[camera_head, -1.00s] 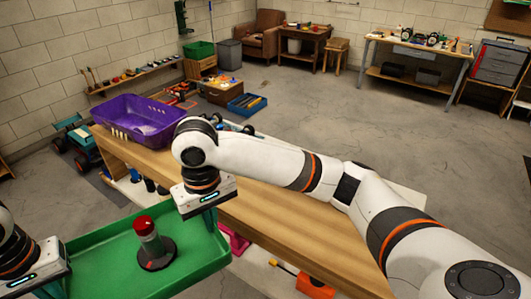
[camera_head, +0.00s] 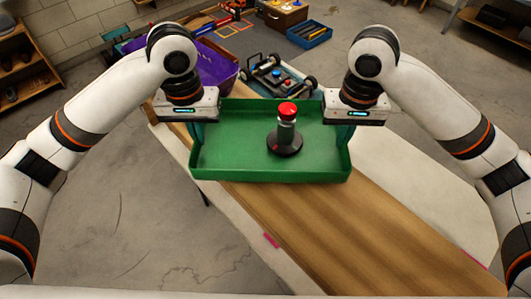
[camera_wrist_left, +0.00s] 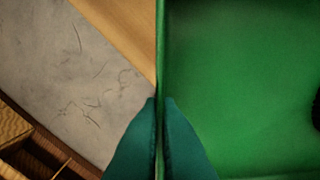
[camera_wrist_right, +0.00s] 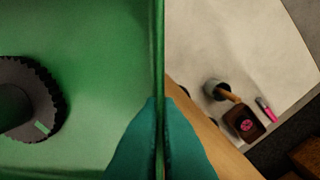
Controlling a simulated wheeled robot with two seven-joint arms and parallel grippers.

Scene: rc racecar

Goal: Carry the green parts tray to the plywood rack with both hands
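The green tray (camera_head: 215,165) is in the middle of the head view, over the wooden bench top. Whether it touches the bench is unclear. A red-topped part (camera_head: 287,115) with a grey body and dark round base stands upright in it; its dark base shows in the right wrist view (camera_wrist_right: 45,100). My left gripper (camera_head: 196,132) is shut on the tray's left wall; its teal fingers (camera_wrist_left: 160,105) pinch the wall from both sides. My right gripper (camera_head: 346,132) is shut on the right wall, fingers (camera_wrist_right: 160,105) likewise. A wooden shelf unit (camera_head: 30,60) stands at upper left; I cannot tell if it is the plywood rack.
The wooden bench top (camera_head: 340,230) runs beneath and in front of the tray. A purple bin (camera_head: 215,70) and a car chassis (camera_head: 280,78) lie just behind the tray. A blue tray (camera_head: 309,35) is on the floor behind. The grey floor (camera_head: 110,190) at left is open.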

